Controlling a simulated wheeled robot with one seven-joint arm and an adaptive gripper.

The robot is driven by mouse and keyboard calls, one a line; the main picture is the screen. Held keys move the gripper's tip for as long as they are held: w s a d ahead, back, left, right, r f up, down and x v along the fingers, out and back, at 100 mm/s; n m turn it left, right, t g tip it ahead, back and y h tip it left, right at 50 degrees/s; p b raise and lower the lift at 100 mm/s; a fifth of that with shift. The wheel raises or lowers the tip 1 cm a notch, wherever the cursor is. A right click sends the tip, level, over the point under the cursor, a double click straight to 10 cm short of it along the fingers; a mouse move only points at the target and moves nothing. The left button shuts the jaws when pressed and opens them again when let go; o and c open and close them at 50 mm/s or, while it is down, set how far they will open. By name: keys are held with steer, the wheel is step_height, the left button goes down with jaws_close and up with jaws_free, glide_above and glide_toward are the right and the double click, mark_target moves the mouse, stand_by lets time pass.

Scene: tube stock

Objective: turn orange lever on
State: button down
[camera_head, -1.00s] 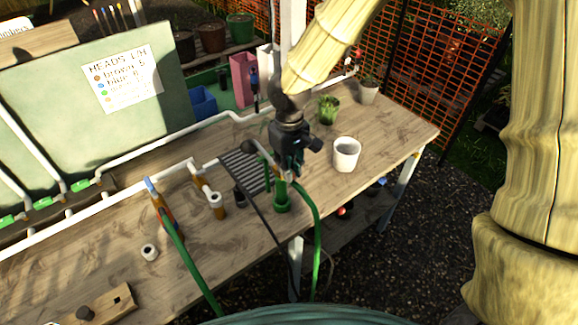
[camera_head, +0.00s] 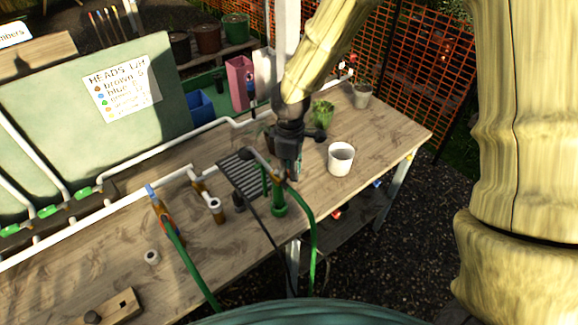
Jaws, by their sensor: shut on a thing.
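A green riser (camera_head: 279,200) stands near the front edge of the table, with a green hose at its right and a dark rounded piece at its top left. My gripper (camera_head: 291,176) points down there from above and behind. Which way the lever is turned cannot be told.
A white cup (camera_head: 341,160) stands close at the right, and a plant pot (camera_head: 322,112) is behind. Brown fittings (camera_head: 208,201) and white pipes (camera_head: 110,206) lie to the left, with a green hose (camera_head: 190,263). A slotted dark grate (camera_head: 238,176) is beside the riser.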

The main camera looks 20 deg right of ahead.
steer(key=w+n+p, duration=0.1)
steer(key=n, duration=0.2)
steer(key=w+n+p, duration=0.1)
steer(key=n, duration=0.3)
steer(key=w+n+p, duration=0.1)
steer(key=n, duration=0.2)
steer(key=shift+d+p, duration=0.2)
steer(key=shift+p, duration=0.2)
steer(key=shift+w+n, duration=0.1)
steer(key=shift+n, duration=0.3)
steer(key=c, duration=1.4)
jaws_free()
steer(key=shift+r, duration=0.1)
step_height(320, 180, up, 12)
steer(key=shift+f, duration=0.1)
